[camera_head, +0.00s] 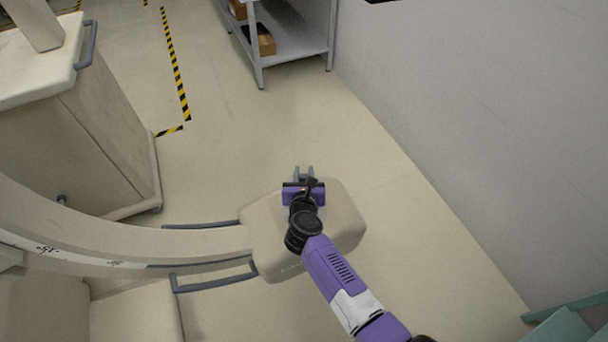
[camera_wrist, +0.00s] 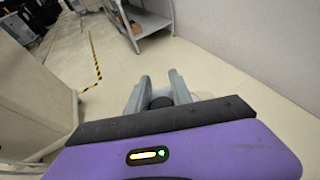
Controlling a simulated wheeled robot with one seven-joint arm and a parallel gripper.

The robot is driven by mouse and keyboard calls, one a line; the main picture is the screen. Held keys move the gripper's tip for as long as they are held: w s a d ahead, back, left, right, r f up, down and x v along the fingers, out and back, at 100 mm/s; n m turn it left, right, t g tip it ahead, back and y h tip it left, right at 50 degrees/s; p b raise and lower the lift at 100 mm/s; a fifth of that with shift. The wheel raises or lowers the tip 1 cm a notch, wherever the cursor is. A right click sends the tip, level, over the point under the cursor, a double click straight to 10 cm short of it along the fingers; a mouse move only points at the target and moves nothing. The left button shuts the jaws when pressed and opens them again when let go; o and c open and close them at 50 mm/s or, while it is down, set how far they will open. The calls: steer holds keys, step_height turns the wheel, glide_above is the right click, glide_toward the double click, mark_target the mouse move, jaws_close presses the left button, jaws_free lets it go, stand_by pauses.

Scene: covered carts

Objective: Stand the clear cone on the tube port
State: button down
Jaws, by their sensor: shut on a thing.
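My gripper (camera_head: 304,174) is above the far edge of a beige tube housing (camera_head: 345,228) at the end of a curved C-shaped arm. In the wrist view its two grey fingers (camera_wrist: 161,84) stand apart with a pale, see-through thing (camera_wrist: 161,91) between them, which I take as the clear cone. A dark round part (camera_wrist: 161,102) shows below it, between the finger bases; I cannot tell whether it is the port or part of the cone. In the head view my gripper and wrist hide the cone and the middle of the housing, and no port shows clearly.
The C-shaped arm (camera_head: 190,240) with grey handrails (camera_head: 205,226) reaches in from the left. A beige covered cart (camera_head: 90,140) stands at upper left. A grey shelf (camera_head: 290,45) with boxes is at the back. A wall (camera_head: 480,110) runs along the right. Floor beyond the housing is clear.

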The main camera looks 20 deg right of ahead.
steer(key=c, duration=1.1)
jaws_free()
steer(key=shift+c, duration=0.2)
steer(key=shift+r, duration=0.15)
steer(key=p+v, duration=0.1)
steer(key=v, duration=1.1)
